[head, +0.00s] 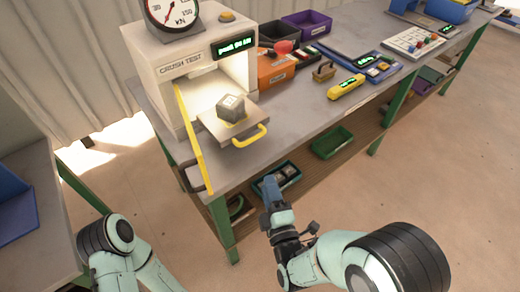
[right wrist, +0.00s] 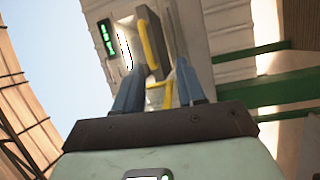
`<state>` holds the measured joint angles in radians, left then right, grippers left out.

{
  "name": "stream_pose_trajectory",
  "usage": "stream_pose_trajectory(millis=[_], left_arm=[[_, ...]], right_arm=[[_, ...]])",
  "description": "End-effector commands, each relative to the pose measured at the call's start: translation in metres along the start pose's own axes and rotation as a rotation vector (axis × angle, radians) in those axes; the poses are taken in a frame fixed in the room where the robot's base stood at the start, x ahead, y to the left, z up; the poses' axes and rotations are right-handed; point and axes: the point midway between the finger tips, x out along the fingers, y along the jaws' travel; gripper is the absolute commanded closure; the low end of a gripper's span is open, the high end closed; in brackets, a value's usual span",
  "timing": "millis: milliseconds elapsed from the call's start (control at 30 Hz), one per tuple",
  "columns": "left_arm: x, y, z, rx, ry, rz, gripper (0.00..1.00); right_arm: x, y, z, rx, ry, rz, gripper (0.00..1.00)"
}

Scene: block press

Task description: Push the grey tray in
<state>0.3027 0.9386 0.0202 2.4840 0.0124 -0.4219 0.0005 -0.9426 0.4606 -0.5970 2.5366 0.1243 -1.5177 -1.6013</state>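The grey tray (head: 213,121) sticks out of the front of the white crush test press (head: 163,60). It carries a grey block (head: 230,107) and has a yellow handle (head: 250,136) at its front. My right gripper (head: 271,184) is in front of the bench, below and apart from the handle. In the right wrist view its two blue fingers (right wrist: 159,72) stand apart with nothing held between them. The handle (right wrist: 149,45) and the tray (right wrist: 157,40) show beyond the fingertips. My left gripper is outside the head view; only part of its arm shows.
An orange box (head: 275,68), a yellow device (head: 346,87) and a brown-handled block (head: 324,72) are on the bench right of the tray. Green bins (head: 332,143) sit on the lower shelf.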

Motion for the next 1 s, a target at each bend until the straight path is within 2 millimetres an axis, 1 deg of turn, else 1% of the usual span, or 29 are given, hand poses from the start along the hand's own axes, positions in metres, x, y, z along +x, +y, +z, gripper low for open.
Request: stream_pose_trajectory(millis=[33, 100, 167, 267, 367, 600, 700, 833, 1000], left_arm=[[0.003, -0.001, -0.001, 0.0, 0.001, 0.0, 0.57], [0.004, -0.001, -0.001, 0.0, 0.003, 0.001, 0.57], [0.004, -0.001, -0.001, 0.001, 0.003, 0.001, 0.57], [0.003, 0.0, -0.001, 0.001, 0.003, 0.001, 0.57], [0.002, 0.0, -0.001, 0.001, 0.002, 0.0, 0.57], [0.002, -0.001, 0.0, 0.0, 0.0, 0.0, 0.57], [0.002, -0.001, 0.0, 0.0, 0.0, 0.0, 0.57], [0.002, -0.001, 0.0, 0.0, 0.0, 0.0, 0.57], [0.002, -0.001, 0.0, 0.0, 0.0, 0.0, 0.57]], right_arm=[[-0.001, 0.009, -0.005, -0.026, 0.009, 0.039, 0.6], [0.0, 0.017, -0.008, -0.052, 0.012, 0.069, 0.6], [0.002, 0.02, -0.008, -0.062, 0.012, 0.079, 0.6], [0.013, 0.021, -0.009, -0.064, 0.012, 0.081, 0.6], [0.031, 0.023, -0.009, -0.063, 0.012, 0.081, 0.6], [0.083, 0.026, -0.009, -0.063, 0.011, 0.08, 0.6], [0.101, 0.027, -0.01, -0.062, 0.012, 0.078, 0.6], [0.119, 0.028, -0.01, -0.062, 0.012, 0.076, 0.6], [0.13, 0.028, -0.01, -0.061, 0.013, 0.074, 0.6]])
